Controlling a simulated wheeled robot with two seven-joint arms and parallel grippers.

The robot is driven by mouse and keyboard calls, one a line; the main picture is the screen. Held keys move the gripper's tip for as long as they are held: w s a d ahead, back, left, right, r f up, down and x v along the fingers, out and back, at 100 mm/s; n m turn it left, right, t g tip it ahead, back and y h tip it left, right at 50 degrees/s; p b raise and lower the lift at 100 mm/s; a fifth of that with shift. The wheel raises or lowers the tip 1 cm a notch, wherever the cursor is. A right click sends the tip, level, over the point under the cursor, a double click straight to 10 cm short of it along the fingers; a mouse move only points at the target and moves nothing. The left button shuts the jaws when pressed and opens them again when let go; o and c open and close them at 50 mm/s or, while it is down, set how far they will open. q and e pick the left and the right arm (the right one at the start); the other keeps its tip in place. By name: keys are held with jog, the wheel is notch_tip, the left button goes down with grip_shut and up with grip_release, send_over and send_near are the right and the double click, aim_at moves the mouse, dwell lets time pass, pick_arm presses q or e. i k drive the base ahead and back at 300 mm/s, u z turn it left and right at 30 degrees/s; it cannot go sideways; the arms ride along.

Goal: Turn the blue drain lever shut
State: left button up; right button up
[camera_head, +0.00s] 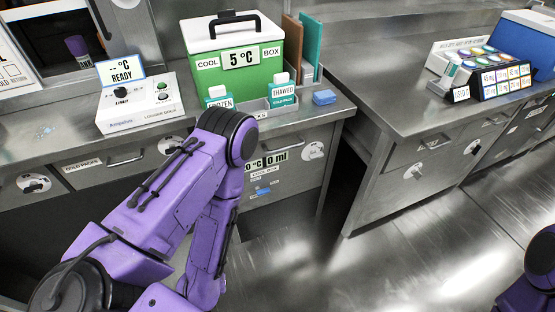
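A small blue lever (264,191) sits low on the front of the steel cabinet, under a display (268,162) that reads "0 ml" at its right end. It looks roughly level with a slight tilt; it is too small to tell whether it is open or shut. My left arm comes in from the lower left, bends at a high elbow left of the display and runs down again, to the left of the lever. My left gripper is not in view. Only a part of my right arm shows at the lower right corner, and its gripper is not in view.
A green cool box (238,75) reading 5 °C stands on the counter (328,112) above. A blue block (324,97) lies near the counter edge. A second counter (390,105) stands to the right. The floor (400,250) between and in front is clear.

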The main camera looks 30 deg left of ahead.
aim_at(259, 193)
jog(key=u, duration=2.8)
jog(key=k, duration=1.15)
jog(key=z, duration=1.7)
jog(key=i, duration=0.5)
